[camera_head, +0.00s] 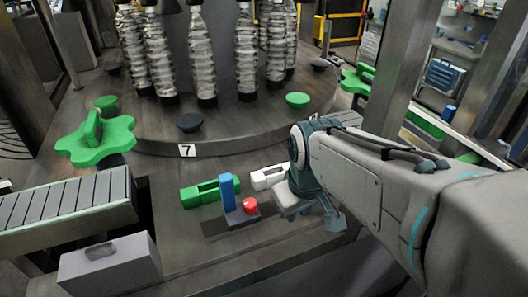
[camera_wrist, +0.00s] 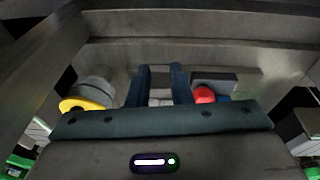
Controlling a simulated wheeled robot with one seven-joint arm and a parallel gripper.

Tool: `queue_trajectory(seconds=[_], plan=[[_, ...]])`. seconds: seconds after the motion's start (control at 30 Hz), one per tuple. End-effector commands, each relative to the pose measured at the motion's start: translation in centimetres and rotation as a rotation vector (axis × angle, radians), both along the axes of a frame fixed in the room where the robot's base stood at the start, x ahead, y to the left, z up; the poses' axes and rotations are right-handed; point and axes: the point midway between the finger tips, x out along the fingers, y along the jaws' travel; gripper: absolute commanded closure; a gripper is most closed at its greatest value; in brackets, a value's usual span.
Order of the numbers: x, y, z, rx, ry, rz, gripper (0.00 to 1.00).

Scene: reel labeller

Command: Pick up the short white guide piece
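The short white guide piece (camera_head: 268,178) lies on the machine deck, just left of my gripper in the head view. Its right end is hidden behind my wrist. In the wrist view my gripper (camera_wrist: 162,84) has its two dark fingers apart. A small pale patch (camera_wrist: 160,98) shows low between them; I cannot tell whether it is the white piece. No hold on anything is visible. The fingertips are hidden in the head view.
A green guide piece (camera_head: 200,192) lies left of the white one. A grey block with a blue post (camera_head: 228,192) and red button (camera_head: 250,204) stands close in front. Bottles stand on the round table behind. A slatted conveyor (camera_head: 70,205) is at left.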

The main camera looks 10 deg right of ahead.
Motion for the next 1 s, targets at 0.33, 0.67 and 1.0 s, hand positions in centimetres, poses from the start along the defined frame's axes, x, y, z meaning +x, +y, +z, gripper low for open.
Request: queue_trajectory(seconds=[0.33, 0.67, 1.0], plan=[[8.7, 0.0, 4.7, -0.122, 0.110, 0.628, 0.81], [16.3, -0.3, 5.5, -0.159, 0.180, 1.205, 0.81], [19.4, -0.3, 4.6, -0.158, 0.191, 1.477, 0.81]])
